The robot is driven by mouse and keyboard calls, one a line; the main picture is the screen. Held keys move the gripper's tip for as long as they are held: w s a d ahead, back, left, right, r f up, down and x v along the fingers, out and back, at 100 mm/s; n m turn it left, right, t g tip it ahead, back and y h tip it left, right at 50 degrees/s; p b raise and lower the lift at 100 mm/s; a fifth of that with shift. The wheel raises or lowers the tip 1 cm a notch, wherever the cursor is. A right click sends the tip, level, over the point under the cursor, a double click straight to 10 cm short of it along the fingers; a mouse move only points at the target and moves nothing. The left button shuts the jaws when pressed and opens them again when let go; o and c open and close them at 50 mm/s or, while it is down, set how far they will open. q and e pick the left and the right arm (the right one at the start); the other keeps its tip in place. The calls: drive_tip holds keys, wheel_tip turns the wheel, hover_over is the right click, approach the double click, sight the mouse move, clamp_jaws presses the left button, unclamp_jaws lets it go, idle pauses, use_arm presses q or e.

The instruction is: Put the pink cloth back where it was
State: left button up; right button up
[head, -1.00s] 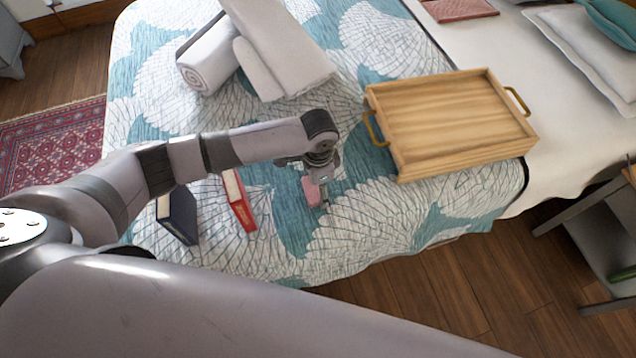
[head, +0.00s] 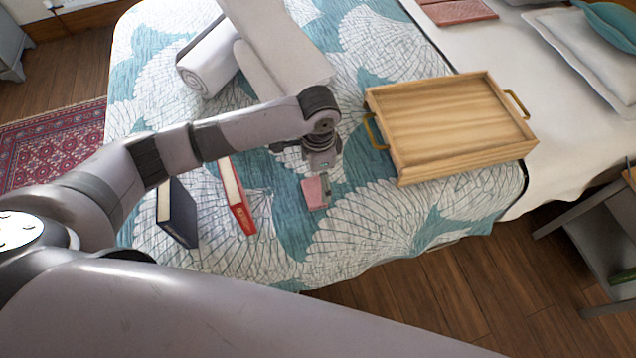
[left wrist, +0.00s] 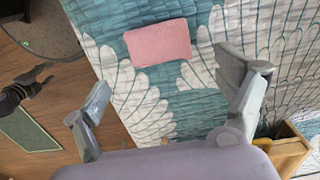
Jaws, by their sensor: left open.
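The small pink cloth (head: 314,194) lies flat on the teal and white bed cover, between the red book and the wooden tray. In the left wrist view, the whole cloth (left wrist: 158,43) shows as a folded pink rectangle beyond my fingertips. My left gripper (head: 322,178) is above the cloth and hides part of it in the head view. In the left wrist view, my left gripper (left wrist: 170,85) has its fingers wide apart with nothing between them. The cloth is clear of both fingers there. My right gripper is out of view.
The wooden tray (head: 450,120) with brass handles is to the right. Rolled and folded light blankets (head: 270,60) lie behind. Another pink folded piece (head: 460,11) lies far back.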

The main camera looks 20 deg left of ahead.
sight(318, 188)
use_arm(q)
wheel_tip(318, 188, up, 6)
drive_tip(key=shift+f, duration=0.15)
idle(0.6)
